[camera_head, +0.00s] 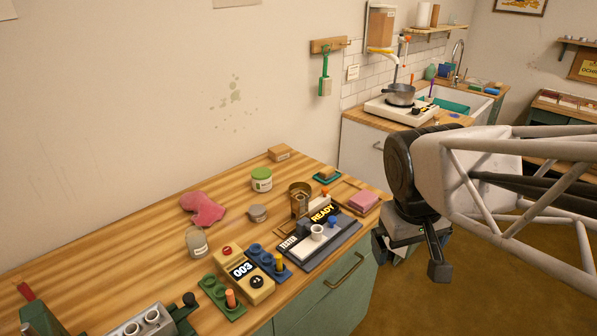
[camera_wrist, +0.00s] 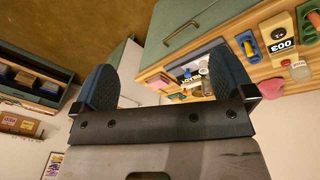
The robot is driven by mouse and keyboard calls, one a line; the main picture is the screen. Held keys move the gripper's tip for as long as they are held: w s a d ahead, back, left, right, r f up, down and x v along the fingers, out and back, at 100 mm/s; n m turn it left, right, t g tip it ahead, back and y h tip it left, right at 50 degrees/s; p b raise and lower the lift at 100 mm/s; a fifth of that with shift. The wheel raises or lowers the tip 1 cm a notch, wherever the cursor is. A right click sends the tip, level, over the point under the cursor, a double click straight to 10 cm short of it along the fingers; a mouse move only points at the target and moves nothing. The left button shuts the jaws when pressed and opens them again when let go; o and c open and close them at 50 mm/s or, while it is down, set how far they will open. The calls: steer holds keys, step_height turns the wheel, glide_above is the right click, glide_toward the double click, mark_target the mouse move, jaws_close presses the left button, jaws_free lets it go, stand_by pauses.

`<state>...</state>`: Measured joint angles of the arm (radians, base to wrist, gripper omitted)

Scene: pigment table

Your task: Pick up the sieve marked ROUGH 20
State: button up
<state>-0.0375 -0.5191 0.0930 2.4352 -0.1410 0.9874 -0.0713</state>
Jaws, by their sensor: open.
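No marking ROUGH 20 is readable in either view. A brass-brown round vessel (camera_head: 300,200) stands on the wooden table near the back of the tester and may be a sieve; I cannot tell. My gripper (camera_head: 410,252) hangs beyond the table's right end, in the air, apart from all objects. In the wrist view, my gripper (camera_wrist: 165,88) has its two blue-grey fingers wide apart with nothing between them.
A black-and-white tester (camera_head: 302,248), a yellow counter reading 003 (camera_head: 246,275), a glass jar (camera_head: 196,242), a green-white jar (camera_head: 261,180) and a pink cloth (camera_head: 203,208) crowd the table (camera_head: 120,255). A pink block (camera_head: 363,201) lies near the right edge. The table's left rear is clear.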

steer(key=w+a+f+n+h, duration=0.1)
steer(key=w+a+n+h, duration=0.15)
steer(key=w, duration=0.65)
steer(key=w+a+f+n+g+h, duration=0.15)
steer(key=w+n, duration=0.25)
steer(key=w, duration=0.6)
steer(key=w+a+f+n+h, duration=0.15)
steer(key=w+n, duration=0.25)
steer(key=w, duration=0.5)
steer(key=w+a+f+n+t+h, duration=0.2)
steer(key=w+a+f, duration=0.4)
steer(key=w, duration=0.5)
steer(key=w+a+f+n+t+h, duration=0.2)
steer(key=w+a+f+n+h, duration=0.2)
steer(key=w+a+f+n, duration=0.3)
steer(key=w+a, duration=0.2)
steer(key=w, duration=0.2)
steer(key=shift+w+a+f, duration=0.15)
steer(key=shift+w+a, duration=0.05)
steer(key=shift+w, duration=0.1)
steer(key=shift+f, duration=0.1)
steer(key=shift+f, duration=1.65)
steer(key=shift+f, duration=0.1)
